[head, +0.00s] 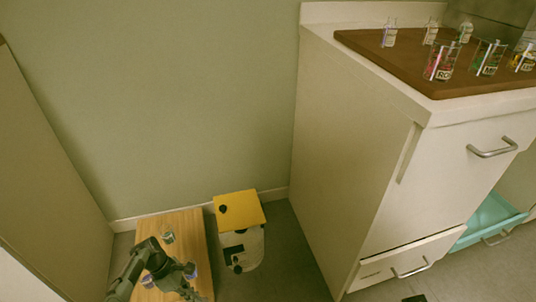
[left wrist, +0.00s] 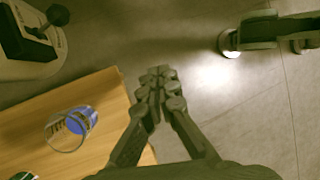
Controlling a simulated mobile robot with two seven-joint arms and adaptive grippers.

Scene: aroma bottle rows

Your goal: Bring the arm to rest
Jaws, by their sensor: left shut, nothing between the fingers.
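My left arm shows at the lower left of the head view, bent over a small wooden table (head: 190,225). Its left gripper (left wrist: 155,80) has its fingers together with nothing between them. In the left wrist view the fingertips appear over the edge of the wooden table (left wrist: 100,90), with grey floor beyond. A clear glass with a blue label (left wrist: 72,125) lies or stands on that table, to the left of the fingers and apart from them.
A yellow-topped white unit (head: 240,213) stands beside the table. A white cabinet (head: 350,160) on the right bears a brown board (head: 380,50) with several glass beakers and bottles. A teal drawer (head: 490,220) is open. Floor between unit and cabinet is clear.

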